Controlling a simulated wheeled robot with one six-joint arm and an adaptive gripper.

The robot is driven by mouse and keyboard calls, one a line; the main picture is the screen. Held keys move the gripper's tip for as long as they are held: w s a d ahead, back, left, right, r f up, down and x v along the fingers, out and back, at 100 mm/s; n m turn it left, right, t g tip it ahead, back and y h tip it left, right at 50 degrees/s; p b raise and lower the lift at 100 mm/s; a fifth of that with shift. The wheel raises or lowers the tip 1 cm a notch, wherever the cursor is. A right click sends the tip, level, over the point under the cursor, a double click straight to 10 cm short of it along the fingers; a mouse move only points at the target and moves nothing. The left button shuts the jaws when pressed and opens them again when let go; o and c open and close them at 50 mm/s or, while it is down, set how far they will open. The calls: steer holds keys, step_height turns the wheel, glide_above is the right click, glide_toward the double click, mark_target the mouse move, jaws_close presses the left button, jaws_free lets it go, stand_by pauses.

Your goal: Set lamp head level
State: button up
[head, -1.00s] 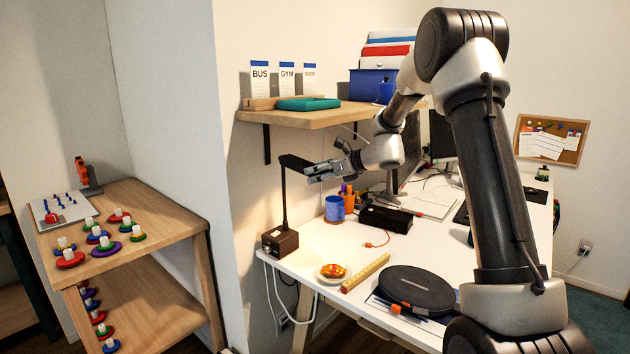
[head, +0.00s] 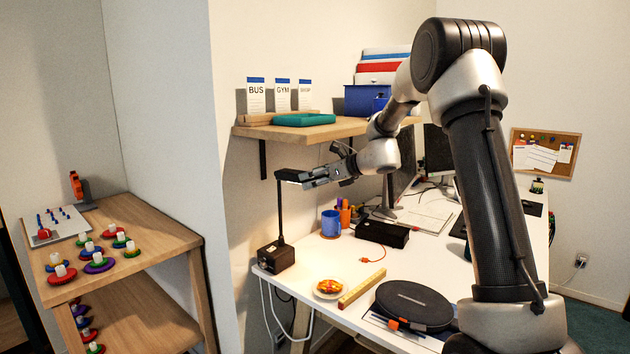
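The desk lamp stands at the left end of the white desk, with a dark box-shaped base (head: 274,258) and a thin upright black stem (head: 280,212). Its dark lamp head (head: 288,174) sits at the top of the stem, pointing right, and looks close to level. My gripper (head: 307,179) reaches in from the right at the head's free end and overlaps it in the picture. I cannot tell whether the fingers are closed on the head or only touching it. The gripper hides the head's right end.
A wooden shelf (head: 345,129) with cards and a teal tray (head: 304,120) hangs just above the lamp. A blue cup (head: 331,223), a black box (head: 382,233), a plate of food (head: 328,288) and a black round case (head: 414,304) stand on the desk.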

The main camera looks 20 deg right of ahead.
steer(key=shift+o, duration=0.2)
steer(key=shift+f, duration=0.15)
steer(key=v, duration=0.7)
steer(key=shift+s+d, duration=0.15)
steer(key=shift+s, duration=0.1)
